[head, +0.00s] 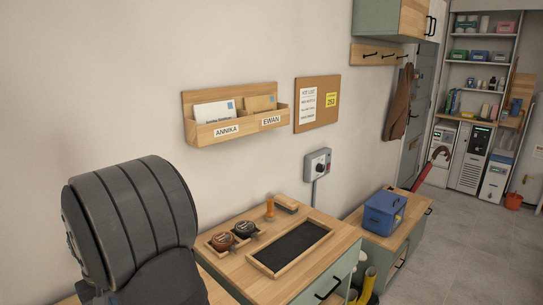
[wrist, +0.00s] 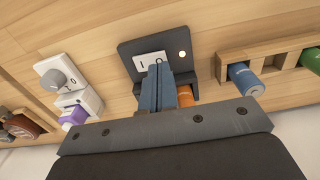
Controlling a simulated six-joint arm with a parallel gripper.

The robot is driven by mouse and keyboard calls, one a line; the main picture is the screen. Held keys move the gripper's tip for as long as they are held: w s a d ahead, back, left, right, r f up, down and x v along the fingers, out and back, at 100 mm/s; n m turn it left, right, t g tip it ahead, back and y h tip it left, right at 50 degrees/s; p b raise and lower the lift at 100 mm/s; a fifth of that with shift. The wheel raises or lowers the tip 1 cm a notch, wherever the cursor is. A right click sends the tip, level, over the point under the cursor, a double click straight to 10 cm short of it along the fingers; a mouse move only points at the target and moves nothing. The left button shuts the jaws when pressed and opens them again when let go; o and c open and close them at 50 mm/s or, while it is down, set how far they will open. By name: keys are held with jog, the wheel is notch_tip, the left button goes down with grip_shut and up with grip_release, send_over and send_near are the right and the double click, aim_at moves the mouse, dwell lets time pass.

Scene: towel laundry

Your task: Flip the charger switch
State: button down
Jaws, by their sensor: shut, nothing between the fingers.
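The charger (wrist: 138,47) is a black dock in the wrist view, with an upright back plate and a small lit round light (wrist: 182,54) on it. Its white switch plate (wrist: 141,61) bears marks that look like I and O. My gripper (wrist: 159,68) is shut and empty, its blue-grey fingers in front of the switch plate and covering its lower part. I cannot tell whether the tips touch the switch. An orange cylinder (wrist: 185,95) shows partly behind the fingers at the dock.
Left of the charger are a white box with a grey knob (wrist: 54,78) and a white unit holding a purple piece (wrist: 74,118). Right is a wooden rack (wrist: 236,57) with a blue cylinder (wrist: 245,78) and a green one (wrist: 312,60). The head view shows a hallway with cabinets.

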jog(key=shift+f, duration=0.9)
dwell(0.8)
jog(key=shift+r, duration=3.5)
notch_tip(320, 180, down, 7)
jog(key=shift+r, duration=0.1)
jog(key=shift+r, duration=0.1)
